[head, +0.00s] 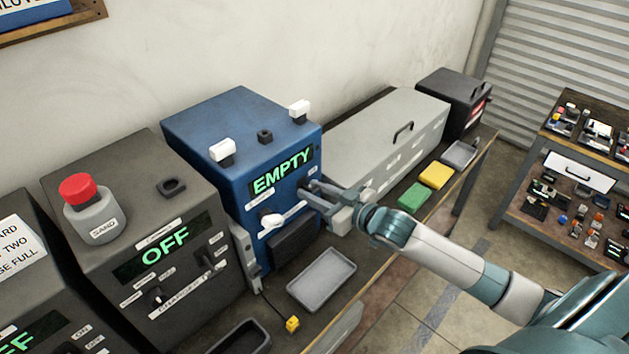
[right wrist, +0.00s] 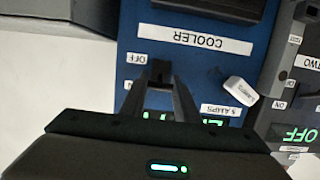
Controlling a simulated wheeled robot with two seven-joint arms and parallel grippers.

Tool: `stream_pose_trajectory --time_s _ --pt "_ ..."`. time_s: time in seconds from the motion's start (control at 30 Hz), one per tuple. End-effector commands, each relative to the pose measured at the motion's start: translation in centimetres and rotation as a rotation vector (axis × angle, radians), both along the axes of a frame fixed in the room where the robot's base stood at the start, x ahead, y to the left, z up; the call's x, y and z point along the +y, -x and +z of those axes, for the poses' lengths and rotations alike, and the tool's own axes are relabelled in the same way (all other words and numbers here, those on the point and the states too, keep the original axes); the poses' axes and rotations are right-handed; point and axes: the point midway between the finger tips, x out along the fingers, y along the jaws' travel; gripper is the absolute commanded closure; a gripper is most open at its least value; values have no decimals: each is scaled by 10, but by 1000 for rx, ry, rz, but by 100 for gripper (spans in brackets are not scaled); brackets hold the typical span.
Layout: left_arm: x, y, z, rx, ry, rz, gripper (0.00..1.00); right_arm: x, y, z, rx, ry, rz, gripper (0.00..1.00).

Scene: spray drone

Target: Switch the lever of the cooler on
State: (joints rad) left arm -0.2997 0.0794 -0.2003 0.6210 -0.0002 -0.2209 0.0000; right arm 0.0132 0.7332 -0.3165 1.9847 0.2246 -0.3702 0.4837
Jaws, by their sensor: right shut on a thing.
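The cooler (head: 238,150) is a blue box with a green "EMPTY" display (head: 282,172) on its front. In the right wrist view, its "COOLER" label (right wrist: 195,40) appears upside down. A small dark lever (right wrist: 160,67) is beside an "OFF" label (right wrist: 136,58); another label, partly hidden, is closer to my gripper. My right gripper (head: 311,189) is at the right side of the cooler's front. In the right wrist view its fingertips (right wrist: 160,80) are shut on the lever. The lever is mostly hidden in the head view. My left gripper is not in view.
A white knob (head: 271,219) is left of my gripper on the cooler front. A grey tray (head: 322,280) lies on the bench below. A dark machine showing "OFF" (head: 165,245) stands left; a long grey case (head: 390,135) stands right. Green (head: 414,196) and yellow (head: 435,175) blocks lie nearby.

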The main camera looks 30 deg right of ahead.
Motion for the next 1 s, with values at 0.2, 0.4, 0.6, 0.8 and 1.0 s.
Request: stream_pose_trajectory --time_s 0.2,0.4,0.6,0.8,1.0 --pt "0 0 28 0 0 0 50 0 -2 11 102 38 0 94" --pt "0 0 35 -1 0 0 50 1 -4 14 187 68 1 94" --pt "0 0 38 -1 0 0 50 1 -5 14 248 88 0 94" --pt "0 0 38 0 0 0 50 1 -5 14 268 96 -1 95" --pt "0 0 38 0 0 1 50 1 -5 14 269 95 -1 94"
